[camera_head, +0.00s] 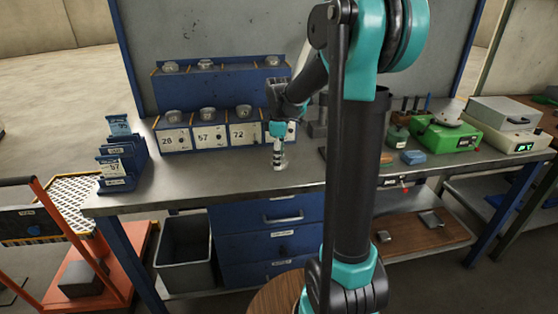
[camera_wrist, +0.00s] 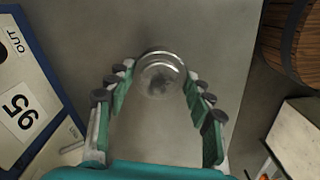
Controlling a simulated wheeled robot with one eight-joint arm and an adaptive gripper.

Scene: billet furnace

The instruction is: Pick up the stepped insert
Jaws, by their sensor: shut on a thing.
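The stepped insert (camera_wrist: 161,75) is a round, shiny metal piece with a rim around a darker centre. In the wrist view it sits between the far ends of the two fingers of my gripper (camera_wrist: 160,88), which is shut on it. In the head view my gripper (camera_head: 279,160) points down at the grey bench top, in front of the blue rack. The insert is too small there to make out, and I cannot tell whether it touches the bench.
A blue card holder (camera_head: 121,165) stands at the left. A green device (camera_head: 445,134) stands at the right. The bench top (camera_head: 215,172) is clear left of my gripper.

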